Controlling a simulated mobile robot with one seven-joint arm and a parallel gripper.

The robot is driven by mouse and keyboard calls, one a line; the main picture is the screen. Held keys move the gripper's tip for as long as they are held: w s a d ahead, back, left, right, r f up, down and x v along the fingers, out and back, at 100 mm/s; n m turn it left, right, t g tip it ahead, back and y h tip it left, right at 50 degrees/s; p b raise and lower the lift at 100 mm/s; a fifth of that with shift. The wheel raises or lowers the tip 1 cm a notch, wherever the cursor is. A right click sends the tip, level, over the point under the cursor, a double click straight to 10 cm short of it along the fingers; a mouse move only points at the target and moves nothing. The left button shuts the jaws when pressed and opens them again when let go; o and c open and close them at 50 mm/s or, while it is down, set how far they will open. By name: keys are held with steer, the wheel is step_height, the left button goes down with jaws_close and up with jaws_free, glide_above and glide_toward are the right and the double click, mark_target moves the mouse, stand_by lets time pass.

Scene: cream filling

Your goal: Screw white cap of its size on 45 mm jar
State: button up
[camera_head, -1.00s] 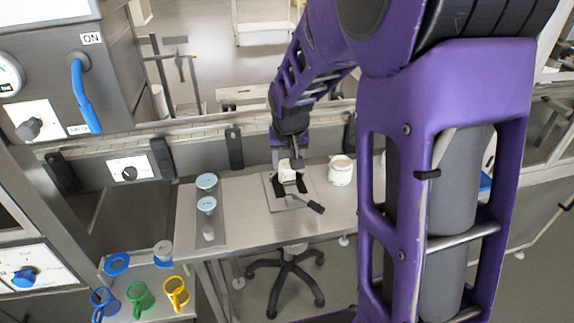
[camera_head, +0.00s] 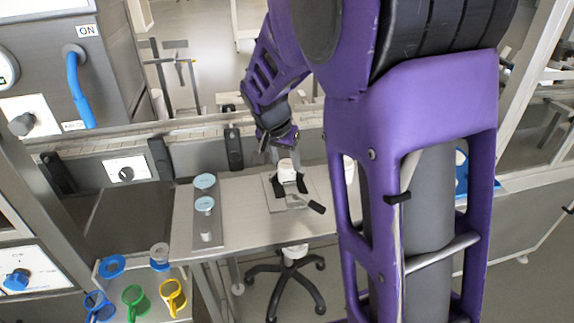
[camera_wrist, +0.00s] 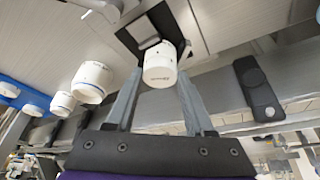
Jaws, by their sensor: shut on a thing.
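A white jar (camera_wrist: 160,76) with small dark lettering stands upright in a clamp fixture with black jaws (camera_head: 301,184). Its white top also shows in the head view (camera_head: 287,166). My gripper (camera_head: 281,151) reaches it from above and behind. In the wrist view, its two grey fingers (camera_wrist: 160,84) flank the white piece at the jar's top, so it is shut on the white cap (camera_wrist: 160,54). The seam between cap and jar is too small to see, so I cannot tell how the cap sits.
Other white jars (camera_wrist: 92,78) show left in the wrist view. The fixture's lever (camera_head: 316,207) sticks out in front.

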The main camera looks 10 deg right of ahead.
steer(key=m, duration=0.1)
steer(key=m+h, duration=0.1)
steer(key=shift+w+a+m+g, duration=0.15)
steer(key=shift+m+g, duration=0.15)
steer(key=shift+m, duration=0.1)
steer(key=m+g, duration=0.1)
steer(key=m, duration=0.2)
steer(key=shift+h, duration=0.3)
steer(key=shift+w+r+m+g+p, duration=0.15)
steer(key=shift+m+g+p, duration=0.3)
steer(key=shift+m, duration=0.65)
steer(key=m+g+p, duration=0.1)
steer(key=m, duration=0.2)
steer(key=shift+w+m+g, duration=0.1)
steer(key=shift+m+g, duration=0.15)
steer(key=shift+m, duration=0.05)
